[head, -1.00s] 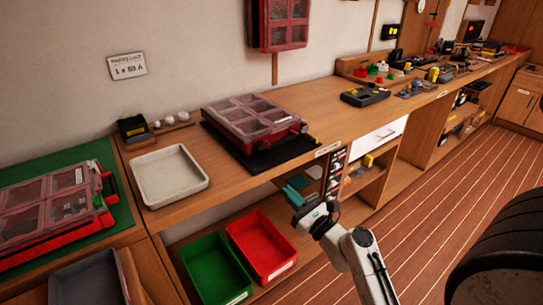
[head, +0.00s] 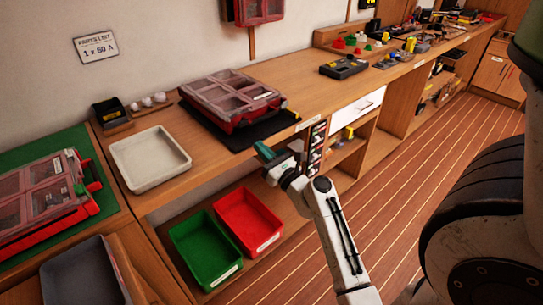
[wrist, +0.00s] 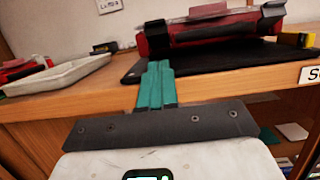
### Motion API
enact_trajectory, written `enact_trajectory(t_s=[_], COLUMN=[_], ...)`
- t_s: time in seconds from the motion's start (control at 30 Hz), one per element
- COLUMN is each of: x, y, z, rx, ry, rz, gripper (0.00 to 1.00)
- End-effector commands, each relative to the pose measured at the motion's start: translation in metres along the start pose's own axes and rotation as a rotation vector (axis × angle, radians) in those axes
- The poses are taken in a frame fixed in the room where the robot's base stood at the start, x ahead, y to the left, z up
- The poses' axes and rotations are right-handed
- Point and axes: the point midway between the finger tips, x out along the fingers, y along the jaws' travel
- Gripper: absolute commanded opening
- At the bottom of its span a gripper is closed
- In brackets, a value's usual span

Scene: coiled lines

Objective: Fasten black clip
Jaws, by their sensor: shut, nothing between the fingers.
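A red organizer case (head: 232,98) with a clear compartment lid lies on a black mat (head: 262,131) on the bench. In the wrist view, the front of the red case (wrist: 215,34) shows above the fingers. A dark clip (wrist: 156,27) is at its left front and another black clip (wrist: 272,11) at its right front; I cannot tell whether either is fastened. My gripper (head: 264,151), with teal fingers, is at the bench's front edge, in front of the case and apart from it. In the wrist view its fingers (wrist: 157,84) are together and empty, pointing toward the mat.
A pale tray (head: 150,158) is left of the case. Green (head: 205,250) and red (head: 249,222) bins stand below the bench. A second case (head: 45,200) lies on a green mat at left. The bench edge (wrist: 75,94) is close to my fingers.

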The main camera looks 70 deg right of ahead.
Motion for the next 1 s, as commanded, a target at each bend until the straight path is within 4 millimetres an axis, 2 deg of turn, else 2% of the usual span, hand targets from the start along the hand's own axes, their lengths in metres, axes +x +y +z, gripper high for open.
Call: enact_trajectory(t_s=[0.03, 0.13, 0.33, 0.5, 1.0], x=[0.012, 0.03, 0.05, 0.056, 0.058], y=[0.001, 0.001, 0.001, 0.0, -0.001], z=[0.003, 0.003, 0.023, 0.028, 0.03], rx=[0.003, 0.002, 0.0, 0.0, -0.001], ry=[-0.003, -0.003, -0.001, 0.0, 0.007], rz=[0.001, 0.001, 0.001, 0.0, 0.0], gripper=[0.0, 0.0, 0.0, 0.0, 0.0])
